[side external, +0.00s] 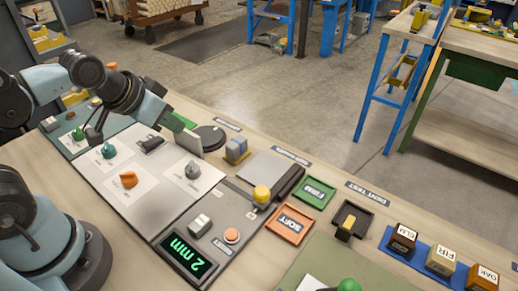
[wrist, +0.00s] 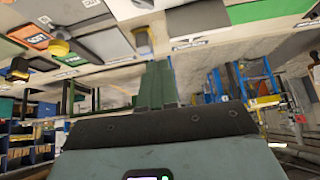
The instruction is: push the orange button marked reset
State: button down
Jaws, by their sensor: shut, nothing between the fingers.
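The orange button (side external: 232,236) is a small round cap on a grey panel (side external: 213,261), next to a green display reading "2 mm". A small dark label lies beside it, but I cannot read it. My gripper (side external: 184,123) is shut and empty, reaching out above the far side of the bench, well apart from the button. Its green fingers also show together in the wrist view (wrist: 158,84). I cannot make out the button in the wrist view.
A grey rocker switch (side external: 200,224) sits beside the button. A yellow knob (side external: 262,194) stands on a slide behind it. Orange SOFT (side external: 289,224) and green FIRM (side external: 314,193) trays are to the right. A white board (side external: 150,180) with several knobs, one orange (side external: 128,179), lies left.

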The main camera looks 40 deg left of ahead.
jog(key=s+d+m+h, duration=0.1)
jog(key=d+m, duration=0.5)
jog(key=d, duration=0.4)
jog(key=m+h, duration=0.2)
jog(key=m, duration=0.5)
send_over(230, 236)
jog(key=shift+f, duration=0.5)
jog(key=shift+f, duration=0.15)
jog(key=shift+f, duration=4.25)
jog(key=shift+f, duration=0.1)
jog(key=shift+f, duration=0.35)
jog(key=shift+a+r, duration=0.1)
jog(key=shift+r, duration=0.05)
jog(key=shift+r, duration=0.3)
